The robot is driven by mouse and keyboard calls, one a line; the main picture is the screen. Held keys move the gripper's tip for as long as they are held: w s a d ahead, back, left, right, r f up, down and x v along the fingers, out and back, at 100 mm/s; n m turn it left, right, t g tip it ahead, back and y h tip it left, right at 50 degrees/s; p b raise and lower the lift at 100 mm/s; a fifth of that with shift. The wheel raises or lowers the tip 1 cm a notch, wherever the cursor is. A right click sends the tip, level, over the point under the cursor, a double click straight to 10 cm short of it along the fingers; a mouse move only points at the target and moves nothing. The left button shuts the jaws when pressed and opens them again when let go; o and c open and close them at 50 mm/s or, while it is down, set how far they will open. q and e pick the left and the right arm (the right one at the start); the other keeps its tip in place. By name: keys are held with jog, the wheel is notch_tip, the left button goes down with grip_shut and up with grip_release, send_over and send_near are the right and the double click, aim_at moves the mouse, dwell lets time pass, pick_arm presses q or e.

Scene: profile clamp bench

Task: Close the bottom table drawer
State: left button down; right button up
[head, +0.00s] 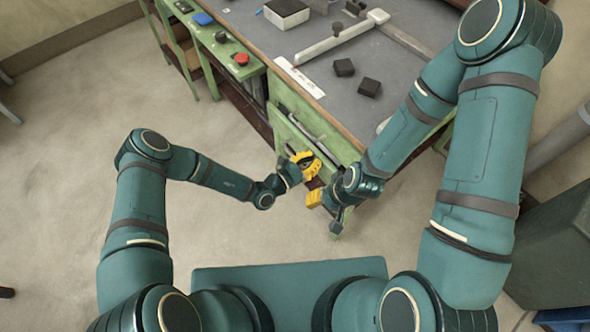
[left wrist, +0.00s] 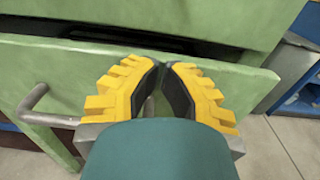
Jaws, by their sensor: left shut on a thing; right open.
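The green drawer front (left wrist: 50,75) fills much of the left wrist view. A dark gap (left wrist: 120,42) runs along its top edge, so it looks slightly open. Its grey bar handle (left wrist: 55,119) runs across, partly hidden behind my gripper. My left gripper (left wrist: 162,75), with yellow fingers and dark pads, is closed on the handle. In the head view my left gripper (head: 306,164) is at the green drawer side of the table (head: 345,152). The lower drawer is largely hidden there by my grippers. My right gripper (head: 316,197) is open just below the left one, near the table leg.
The grey tabletop (head: 300,85) carries black blocks (head: 344,67) and a pale clamp bar (head: 335,40). A green side bench with a red button (head: 241,59) and a blue item (head: 203,19) stands at the upper left.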

aim_at(321, 154)
pick_arm(q)
jog(key=x, duration=0.3)
jog(key=shift+w+d, duration=0.15)
jog(key=shift+d, duration=0.05)
pick_arm(e)
jog(key=shift+a, duration=0.1)
pick_arm(q)
jog(key=shift+w+r, duration=0.1)
